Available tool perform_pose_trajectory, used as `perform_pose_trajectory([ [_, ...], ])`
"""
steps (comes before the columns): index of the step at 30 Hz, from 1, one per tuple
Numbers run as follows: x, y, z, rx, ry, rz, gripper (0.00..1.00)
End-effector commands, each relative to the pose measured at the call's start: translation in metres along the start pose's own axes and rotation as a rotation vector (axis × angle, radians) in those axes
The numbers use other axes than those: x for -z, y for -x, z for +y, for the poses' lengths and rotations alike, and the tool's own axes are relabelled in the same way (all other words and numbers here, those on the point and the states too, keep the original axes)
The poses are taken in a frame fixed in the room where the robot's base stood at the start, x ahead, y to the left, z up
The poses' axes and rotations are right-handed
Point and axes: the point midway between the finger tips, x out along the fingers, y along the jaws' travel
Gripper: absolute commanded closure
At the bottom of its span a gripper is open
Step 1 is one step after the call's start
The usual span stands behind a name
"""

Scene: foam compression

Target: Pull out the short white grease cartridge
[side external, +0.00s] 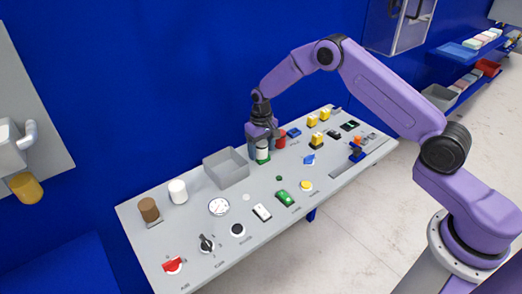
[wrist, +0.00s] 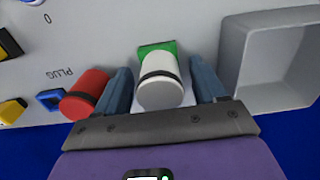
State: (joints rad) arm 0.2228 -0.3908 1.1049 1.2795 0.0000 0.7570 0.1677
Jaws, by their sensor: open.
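The short white grease cartridge (wrist: 160,92) has a black band and stands in a green square socket (wrist: 158,48) on the panel. In the side view the cartridge (side external: 262,153) shows below my gripper, with its green base (side external: 262,161) under it. My gripper (wrist: 165,85) is open, with one finger on each side of the cartridge. In the wrist view a small gap shows between the cartridge and each finger. In the side view my gripper (side external: 262,143) points down over the cartridge and hides its top.
A red cylinder (wrist: 85,95) stands close beside one finger; it also shows in the side view (side external: 280,138). A grey open bin (side external: 226,168) is on the other side. A taller white cylinder (side external: 178,191) and a brown one (side external: 149,209) stand at the panel's left end.

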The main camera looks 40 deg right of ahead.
Motion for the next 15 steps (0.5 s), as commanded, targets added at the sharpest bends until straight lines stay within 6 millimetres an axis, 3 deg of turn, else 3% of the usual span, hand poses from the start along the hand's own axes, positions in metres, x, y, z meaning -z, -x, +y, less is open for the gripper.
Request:
perform_pose_trajectory([
  [12,0.0001,0.0000,-0.0001,0.000,0.000,0.000,0.30],
  [14,0.0001,0.0000,-0.0001,0.000,0.000,0.000,0.46],
  [15,0.0000,0.0000,-0.0001,0.000,0.000,0.000,0.59],
])
